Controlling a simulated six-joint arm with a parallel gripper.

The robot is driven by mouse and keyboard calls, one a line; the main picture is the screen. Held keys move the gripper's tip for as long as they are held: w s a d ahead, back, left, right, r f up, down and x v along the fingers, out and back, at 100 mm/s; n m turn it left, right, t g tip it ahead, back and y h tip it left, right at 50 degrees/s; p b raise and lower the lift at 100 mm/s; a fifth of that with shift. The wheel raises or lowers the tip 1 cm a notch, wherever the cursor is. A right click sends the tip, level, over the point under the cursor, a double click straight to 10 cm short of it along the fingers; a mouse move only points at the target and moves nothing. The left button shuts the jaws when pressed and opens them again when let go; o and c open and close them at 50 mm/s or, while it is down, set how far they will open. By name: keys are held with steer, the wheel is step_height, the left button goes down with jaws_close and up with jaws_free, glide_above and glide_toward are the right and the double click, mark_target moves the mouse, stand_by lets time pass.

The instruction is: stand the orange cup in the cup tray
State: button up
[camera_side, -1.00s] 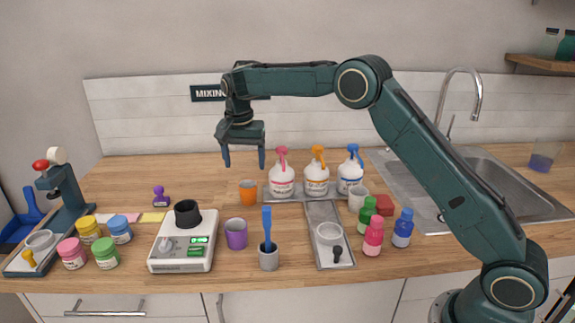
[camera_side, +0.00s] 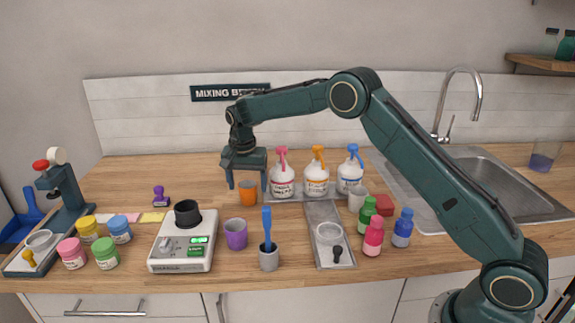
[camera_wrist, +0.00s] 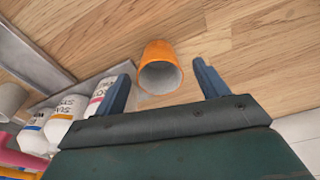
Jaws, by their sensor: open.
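The orange cup (camera_side: 248,196) stands upright on the wooden counter, left of the pump bottles. In the wrist view the orange cup (camera_wrist: 156,49) shows its pale, empty-looking inside. My gripper (camera_side: 247,186) is open, pointing down over the cup, with one finger to each side. In the wrist view the open fingers (camera_wrist: 161,72) lie left and right of the cup's near rim, with gaps on both sides. A long grey tray (camera_side: 317,212), which seems to be the cup tray, lies to the right and nearer the front.
Pump bottles (camera_side: 316,181) stand in a row close right of my gripper. A purple cup (camera_side: 236,234), a grey pot with a blue tool (camera_side: 268,257) and a scale (camera_side: 182,250) stand in front. Small pink, green and blue bottles stand right of the tray. The counter behind the cup is clear.

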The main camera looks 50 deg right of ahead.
steer(key=shift+f, duration=0.8)
steer(key=c, duration=1.1)
steer(key=shift+r, duration=0.35)
steer(key=shift+c, duration=0.2)
step_height(320, 180, up, 9)
stand_by(0.4)
steer(key=shift+r, duration=0.15)
stand_by(0.6)
